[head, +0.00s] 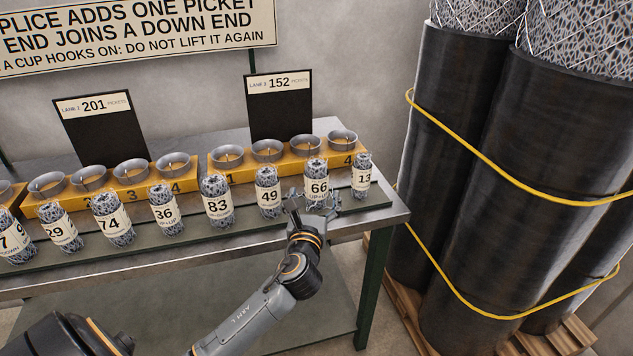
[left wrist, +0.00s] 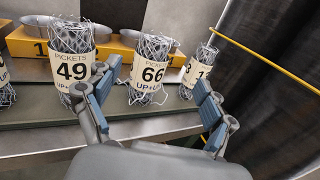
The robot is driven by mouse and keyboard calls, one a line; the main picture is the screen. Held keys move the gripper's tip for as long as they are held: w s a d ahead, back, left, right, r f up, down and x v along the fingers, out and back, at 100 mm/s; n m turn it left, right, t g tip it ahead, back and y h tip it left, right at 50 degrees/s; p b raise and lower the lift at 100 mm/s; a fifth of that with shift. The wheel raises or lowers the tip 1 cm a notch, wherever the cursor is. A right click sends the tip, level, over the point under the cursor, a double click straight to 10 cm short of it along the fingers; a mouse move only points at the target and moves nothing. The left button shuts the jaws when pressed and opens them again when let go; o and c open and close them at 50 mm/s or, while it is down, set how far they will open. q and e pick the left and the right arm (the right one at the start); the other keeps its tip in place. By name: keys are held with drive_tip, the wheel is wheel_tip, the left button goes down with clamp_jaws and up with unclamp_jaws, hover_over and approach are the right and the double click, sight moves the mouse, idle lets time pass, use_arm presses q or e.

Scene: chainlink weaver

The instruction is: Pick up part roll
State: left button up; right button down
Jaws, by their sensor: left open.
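Several part rolls of grey wire mesh with cream number labels stand upright in a row on the bench. The roll labelled 66 (head: 316,187) is close to my left gripper (head: 313,203), which is open and empty. In the left wrist view, roll 66 (left wrist: 150,75) shows between and beyond the spread fingers (left wrist: 157,80). Roll 49 (head: 267,190) stands to its left and roll 13 (head: 361,178) to its right. Roll 49 (left wrist: 72,70) is partly behind the left finger in the wrist view. Contact with roll 66 cannot be told. My right gripper is not in view.
Yellow blocks (head: 290,158) with grey cups stand behind the rolls. Black lane boards (head: 279,115) rise behind them. The metal bench (head: 385,221) ends just right of roll 13. Tall black-wrapped rolls (head: 530,190) with yellow straps stand on a pallet at the right.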

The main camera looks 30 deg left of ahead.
sight(316, 166)
use_arm(q)
drive_tip(key=x, duration=0.7)
drive_tip(key=shift+w+a+f+p, duration=0.1)
drive_tip(key=shift+w+a+p, duration=0.1)
drive_tip(key=shift+p, duration=0.1)
drive_tip(key=shift+w, duration=0.2)
drive_tip(key=shift+w+a, duration=0.15)
drive_tip(key=shift+a, duration=0.05)
drive_tip(key=x, duration=0.3)
drive_tip(key=shift+w+a+p, duration=0.1)
drive_tip(key=shift+a+p, duration=0.2)
drive_tip(key=shift+a, duration=0.1)
drive_tip(key=shift+w+a+f, duration=0.1)
drive_tip(key=shift+w+a, duration=0.15)
drive_tip(key=shift+w, duration=0.25)
drive_tip(key=shift+c, duration=1.1)
drive_tip(key=c, duration=1.4)
clamp_jaws()
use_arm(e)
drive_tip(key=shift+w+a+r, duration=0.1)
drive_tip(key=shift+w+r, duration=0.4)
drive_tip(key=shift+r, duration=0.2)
